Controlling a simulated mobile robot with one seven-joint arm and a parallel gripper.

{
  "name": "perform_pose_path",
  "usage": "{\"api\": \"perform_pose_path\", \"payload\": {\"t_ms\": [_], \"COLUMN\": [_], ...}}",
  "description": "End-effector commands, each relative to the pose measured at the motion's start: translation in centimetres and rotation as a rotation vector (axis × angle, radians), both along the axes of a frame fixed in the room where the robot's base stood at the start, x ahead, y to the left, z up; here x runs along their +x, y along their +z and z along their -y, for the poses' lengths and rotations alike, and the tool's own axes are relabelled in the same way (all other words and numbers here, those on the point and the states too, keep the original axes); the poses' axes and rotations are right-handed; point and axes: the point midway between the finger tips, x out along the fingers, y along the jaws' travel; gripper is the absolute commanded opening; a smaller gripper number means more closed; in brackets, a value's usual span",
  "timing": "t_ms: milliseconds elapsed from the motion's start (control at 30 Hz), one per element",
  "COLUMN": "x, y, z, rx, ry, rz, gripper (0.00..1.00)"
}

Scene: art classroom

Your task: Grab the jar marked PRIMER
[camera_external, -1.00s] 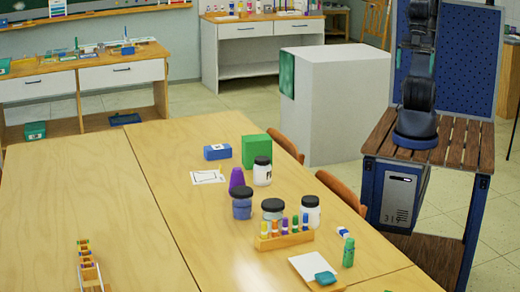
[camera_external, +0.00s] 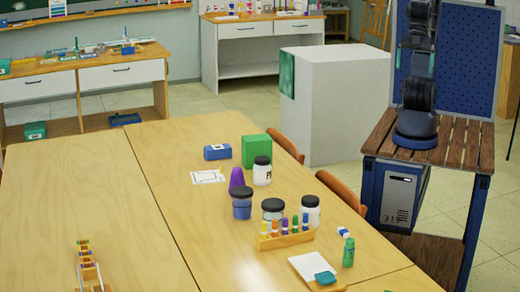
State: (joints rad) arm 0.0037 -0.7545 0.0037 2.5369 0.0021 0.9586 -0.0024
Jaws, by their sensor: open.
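A white jar with a black lid (camera_external: 262,174) stands upright on the wooden table, just in front of a green box. Dark lettering starting with what looks like a P shows at its right side; the rest of the word is turned away. A second white jar with a black lid (camera_external: 310,214) stands nearer, behind the marker rack; I cannot read a label on it. My arm stands folded upright at the upper right, well apart from the jars. My gripper cannot be made out.
A blue-filled jar (camera_external: 242,206), a pale grey jar (camera_external: 272,207) and a purple cup (camera_external: 237,178) stand close to the white jars. A marker rack (camera_external: 286,240), green bottle (camera_external: 348,253) and green box (camera_external: 255,151) are nearby. Chairs (camera_external: 340,190) line the right table edge. The table's left side is mostly clear.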

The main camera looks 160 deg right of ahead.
Motion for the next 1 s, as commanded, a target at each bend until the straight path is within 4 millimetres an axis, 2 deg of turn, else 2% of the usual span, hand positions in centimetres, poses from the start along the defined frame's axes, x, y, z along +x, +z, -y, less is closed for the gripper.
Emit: {"api": "perform_pose_path", "payload": {"t_ms": [133,167,200,233,567,667,767,1000], "x": [0.0,0.0,0.0,0.0,0.3,1.4,3.3,9.1], "y": [0.0,0.0,0.0,0.0,0.0,-0.1,-0.2,-1.1], "z": [0.0,0.0,0.0,0.0,0.1,0.7,1.7,4.7], "rx": [0.000,0.000,0.000,0.000,-0.004,-0.019,-0.046,-0.117], "ry": [0.000,0.000,0.000,0.000,-0.008,-0.037,-0.088,-0.222], "rz": [0.000,0.000,0.000,0.000,-0.002,-0.007,-0.015,-0.023], "gripper": [1.00,0.98,0.90,0.86,0.86,0.86,0.86,0.86]}}
